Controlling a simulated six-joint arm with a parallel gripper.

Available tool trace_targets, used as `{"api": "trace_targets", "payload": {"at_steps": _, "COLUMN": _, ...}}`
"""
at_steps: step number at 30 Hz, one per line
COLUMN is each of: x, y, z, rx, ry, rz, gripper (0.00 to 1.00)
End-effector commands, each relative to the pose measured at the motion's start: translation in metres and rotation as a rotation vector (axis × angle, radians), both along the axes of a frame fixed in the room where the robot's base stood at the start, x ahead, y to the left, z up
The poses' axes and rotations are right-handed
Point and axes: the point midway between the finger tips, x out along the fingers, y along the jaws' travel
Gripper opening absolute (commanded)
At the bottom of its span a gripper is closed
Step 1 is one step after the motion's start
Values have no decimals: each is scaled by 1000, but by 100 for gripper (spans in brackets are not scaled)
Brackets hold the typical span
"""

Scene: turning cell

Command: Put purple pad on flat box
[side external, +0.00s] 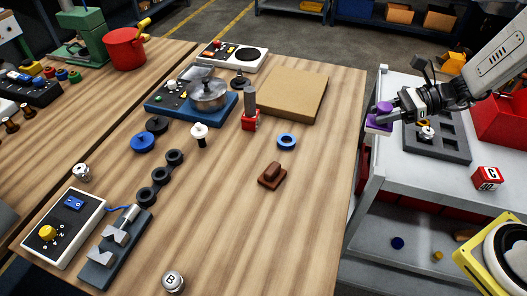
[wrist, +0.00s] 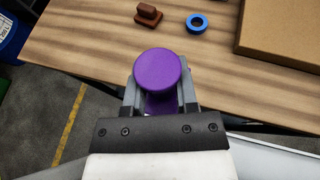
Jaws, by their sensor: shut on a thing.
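The purple pad (side external: 379,116) is held in my gripper (side external: 384,113) at the right edge of the wooden table, above the gap beside the grey cart. In the wrist view the pad's round purple top (wrist: 162,75) shows between the two fingers of my gripper (wrist: 161,93), which are shut on it. The flat box (side external: 292,97), a low brown cardboard box, lies on the table to the left of my gripper. Its top looks bare. Part of it shows at the upper right of the wrist view (wrist: 285,38).
A blue ring (side external: 287,141) and a brown stamp-like block (side external: 271,176) lie in front of the box. A red-based grey post (side external: 250,110) stands at its left corner. The grey cart (side external: 400,165) with a dark tray (side external: 445,150) stands right of the table.

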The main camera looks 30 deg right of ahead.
Motion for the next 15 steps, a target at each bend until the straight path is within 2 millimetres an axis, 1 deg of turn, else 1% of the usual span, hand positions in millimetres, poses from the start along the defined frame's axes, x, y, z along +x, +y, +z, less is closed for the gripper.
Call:
{"api": "trace_targets", "payload": {"at_steps": 5, "x": 30, "y": -2, "z": 4, "rx": -7, "ry": -8, "rz": -66, "gripper": 0}}
{"api": "trace_targets", "payload": {"at_steps": 12, "x": 93, "y": -5, "z": 18, "rx": 4, "ry": -22, "rz": -218, "gripper": 0}}
{"api": "trace_targets", "payload": {"at_steps": 15, "x": 114, "y": -5, "z": 24, "rx": 18, "ry": -26, "rz": -275, "gripper": 0}}
